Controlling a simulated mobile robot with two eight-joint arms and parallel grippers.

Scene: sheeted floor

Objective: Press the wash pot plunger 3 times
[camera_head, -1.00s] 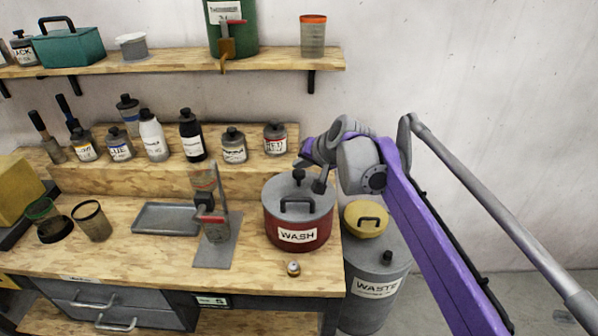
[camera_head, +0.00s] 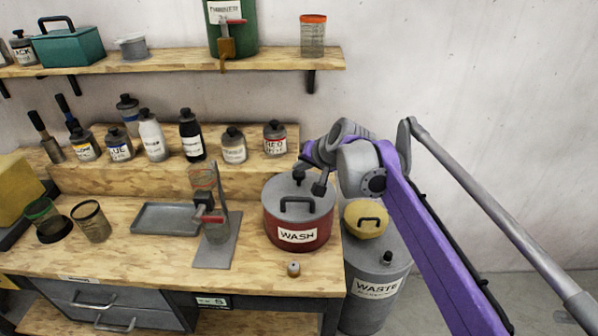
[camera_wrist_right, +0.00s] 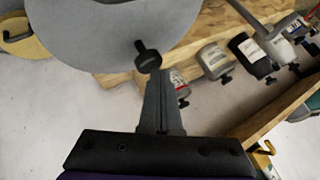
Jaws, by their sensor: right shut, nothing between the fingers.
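The wash pot (camera_head: 298,238) is dark red with a grey lid and a WASH label. It stands at the right end of the bench. Its black plunger knob (camera_head: 298,174) rises from the back of the lid, behind the lid handle. My right gripper (camera_head: 304,165) is close above the lid at the knob, with its tips hard to make out in the head view. In the right wrist view its fingers (camera_wrist_right: 160,76) are shut and empty, pointing at the plunger knob (camera_wrist_right: 148,55). I cannot tell whether they touch it. My left gripper is not in view.
A grey waste bin (camera_head: 377,291) with a yellow lid (camera_head: 366,218) stands right of the bench. Several bottles line the riser behind the pot. A metal stand (camera_head: 215,230), a grey tray (camera_head: 166,219) and a small round object (camera_head: 293,268) are near the pot.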

